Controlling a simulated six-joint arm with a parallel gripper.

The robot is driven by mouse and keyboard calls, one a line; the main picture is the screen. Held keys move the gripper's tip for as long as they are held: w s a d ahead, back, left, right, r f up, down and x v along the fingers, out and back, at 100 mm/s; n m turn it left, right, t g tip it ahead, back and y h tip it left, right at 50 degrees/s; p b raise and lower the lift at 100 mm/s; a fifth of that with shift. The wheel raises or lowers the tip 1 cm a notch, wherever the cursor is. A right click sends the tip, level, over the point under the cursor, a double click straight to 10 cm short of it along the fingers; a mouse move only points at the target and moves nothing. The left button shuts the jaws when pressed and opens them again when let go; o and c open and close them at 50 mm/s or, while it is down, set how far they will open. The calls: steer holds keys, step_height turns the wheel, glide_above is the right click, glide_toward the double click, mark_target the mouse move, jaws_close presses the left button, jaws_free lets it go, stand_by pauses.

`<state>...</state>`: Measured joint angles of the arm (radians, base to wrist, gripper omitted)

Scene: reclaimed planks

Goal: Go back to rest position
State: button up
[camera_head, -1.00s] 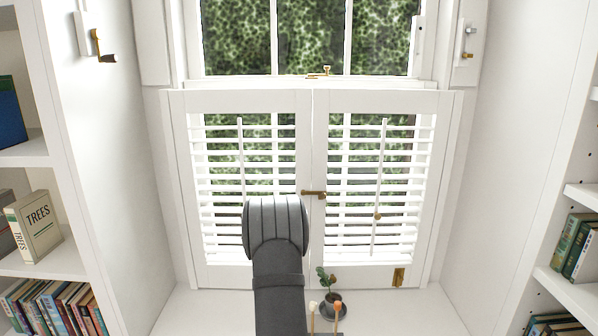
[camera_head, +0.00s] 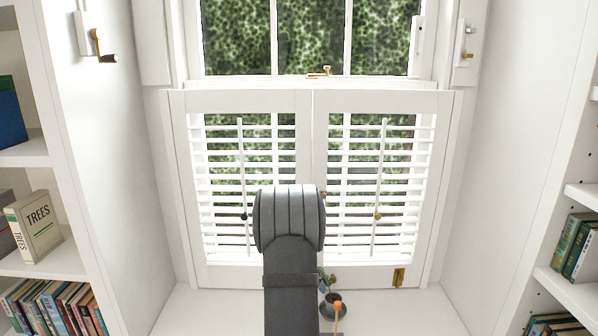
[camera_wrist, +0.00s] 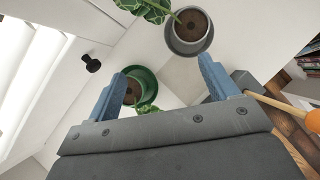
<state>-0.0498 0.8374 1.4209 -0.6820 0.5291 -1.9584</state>
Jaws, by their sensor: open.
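My gripper (camera_wrist: 165,88) shows in the wrist view with its two blue fingers spread apart and nothing between them. In the head view my dark grey arm stands in front of the shutters, and the gripper itself is hidden there. White louvred shutters (camera_head: 312,170) are closed below the window. The left one has a tilt rod with a black knob (camera_head: 244,217); the right one has a rod with a brass knob (camera_head: 377,216). My arm covers most of the latch between them.
A plant in a grey pot (camera_head: 333,307) stands on the sill, partly behind my arm. The wrist view shows this grey pot (camera_wrist: 189,32) and a green pot (camera_wrist: 147,84) beyond the fingers. Bookshelves (camera_head: 40,150) stand left and right (camera_head: 570,205).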

steer(key=shift+s+d+r+m+g+h, duration=0.15)
steer(key=shift+s+d+r+m, duration=0.2)
steer(key=shift+d, duration=0.2)
steer(key=shift+s+d+r+m+g+h, duration=0.1)
steer(key=shift+s+d+r+m+h, duration=0.1)
steer(key=shift+s+d+m, duration=0.3)
steer(key=shift+s+d+r+m+g+h, duration=0.15)
steer(key=shift+s+d+r+m, duration=0.15)
steer(key=shift+d, duration=0.3)
